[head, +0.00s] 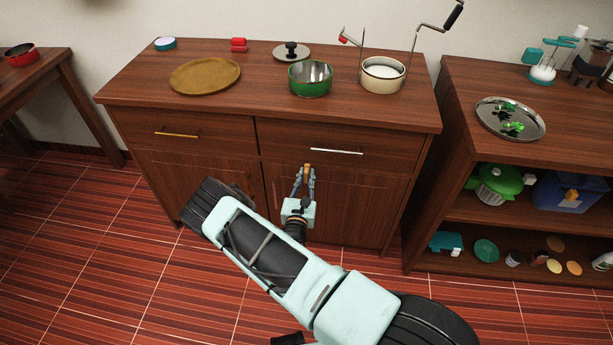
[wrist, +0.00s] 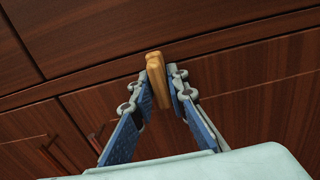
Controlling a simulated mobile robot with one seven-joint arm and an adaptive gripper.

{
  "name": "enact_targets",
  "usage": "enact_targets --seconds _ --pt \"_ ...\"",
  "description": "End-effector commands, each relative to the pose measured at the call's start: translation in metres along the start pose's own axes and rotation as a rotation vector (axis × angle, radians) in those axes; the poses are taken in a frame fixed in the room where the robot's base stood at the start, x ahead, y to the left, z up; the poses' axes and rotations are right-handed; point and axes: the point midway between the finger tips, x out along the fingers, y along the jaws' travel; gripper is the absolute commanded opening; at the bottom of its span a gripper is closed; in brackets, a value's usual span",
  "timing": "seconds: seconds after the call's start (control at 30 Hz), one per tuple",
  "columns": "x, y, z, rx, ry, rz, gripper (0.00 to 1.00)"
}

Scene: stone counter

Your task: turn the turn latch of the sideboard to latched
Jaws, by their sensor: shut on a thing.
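The sideboard (head: 205,130) is dark brown wood with two drawers above two doors. Its turn latch (head: 307,167) is a small light-wood bar at the top of the right door, just below the right drawer. In the wrist view the latch (wrist: 155,68) stands roughly upright, crossing the gap between drawer and door. My gripper (head: 305,178) has its fingertips on either side of the latch and is shut on it. The wrist view shows the blue-padded fingers (wrist: 160,84) flanking it; the latch's lower end is partly hidden between them. Both doors look closed.
The right drawer's bar handle (head: 336,151) sticks out just right of my gripper. A brown plate (head: 205,75), a green pot (head: 310,79) and a cream pot (head: 383,76) stand on top. An open shelf (head: 455,130) stands at right. The tiled floor in front is clear.

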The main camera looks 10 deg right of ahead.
Motion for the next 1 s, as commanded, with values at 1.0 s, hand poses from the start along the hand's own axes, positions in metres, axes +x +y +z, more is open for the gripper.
enact_targets --seconds 1.0 --pt "-0.043 0.001 -0.001 -0.001 0.003 0.002 0.29"
